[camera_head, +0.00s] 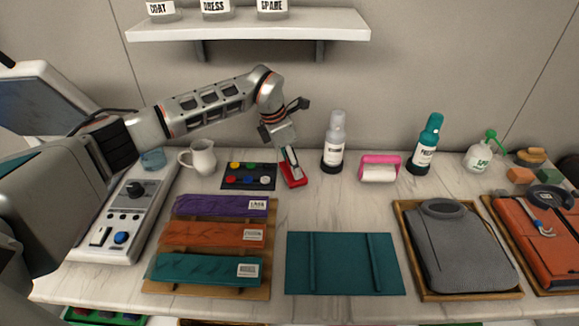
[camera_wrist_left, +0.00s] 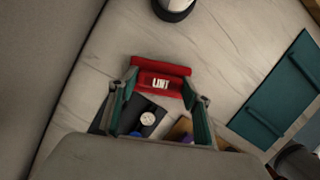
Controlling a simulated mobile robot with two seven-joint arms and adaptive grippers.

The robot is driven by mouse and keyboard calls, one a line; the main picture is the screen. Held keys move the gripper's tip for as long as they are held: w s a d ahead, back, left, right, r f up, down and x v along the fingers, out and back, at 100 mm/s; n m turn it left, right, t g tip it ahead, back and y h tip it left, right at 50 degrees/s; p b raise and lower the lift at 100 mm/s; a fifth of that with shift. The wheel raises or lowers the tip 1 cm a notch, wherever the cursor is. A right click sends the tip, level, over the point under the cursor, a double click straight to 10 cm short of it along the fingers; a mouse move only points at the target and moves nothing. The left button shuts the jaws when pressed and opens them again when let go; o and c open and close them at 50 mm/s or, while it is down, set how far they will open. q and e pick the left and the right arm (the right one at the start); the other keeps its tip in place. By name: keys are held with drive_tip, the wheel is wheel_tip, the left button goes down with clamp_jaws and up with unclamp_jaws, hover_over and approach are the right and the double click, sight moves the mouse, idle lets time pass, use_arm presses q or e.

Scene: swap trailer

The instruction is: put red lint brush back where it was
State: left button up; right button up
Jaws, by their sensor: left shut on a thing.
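The red lint brush (camera_head: 295,179) is at the back of the table, just right of the dark mat with coloured buttons (camera_head: 248,176). My left gripper (camera_head: 289,156) reaches down from above and is shut on the brush. In the left wrist view the brush (camera_wrist_left: 160,72), with a white "LINT" label, lies between the fingertips of the left gripper (camera_wrist_left: 162,95). I cannot tell whether the brush touches the table. My right gripper is not in view.
A white jug (camera_head: 200,157) is left. Folded cloths on a wooden rack (camera_head: 155,283) and a teal board (camera_head: 343,265) lie in front. A shelf (camera_head: 250,26) hangs above.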

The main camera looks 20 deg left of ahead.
use_arm(q)
drive_tip(key=shift+s+f, duration=0.1)
drive_tip(key=shift+s, duration=0.05)
drive_tip(key=shift+f, duration=0.15)
drive_tip(key=o, duration=1.1)
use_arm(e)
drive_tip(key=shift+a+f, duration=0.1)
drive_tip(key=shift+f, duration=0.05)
